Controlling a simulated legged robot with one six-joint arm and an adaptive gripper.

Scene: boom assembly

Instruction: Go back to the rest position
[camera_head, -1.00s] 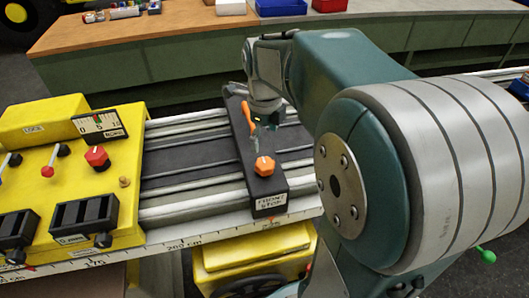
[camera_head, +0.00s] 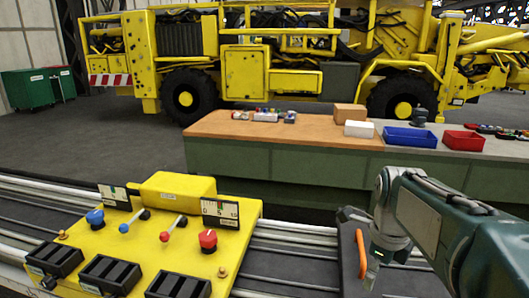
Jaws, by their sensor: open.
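My arm comes in from the right in the camera view and bends down at its wrist. My gripper (camera_head: 371,279) points downward above the rail at the lower right. It is open, small in the picture, and nothing shows held in it. Whether the gripper touches the lever I cannot tell. The lower part of the bar is cut off by the frame.
A yellow control box (camera_head: 150,240) with knobs and levers sits on the rail (camera_head: 285,262) to the left. Behind is a workbench (camera_head: 290,130) with a blue bin (camera_head: 410,138), a red bin (camera_head: 462,141) and boxes. A yellow machine (camera_head: 262,80) stands farther back, with open floor between.

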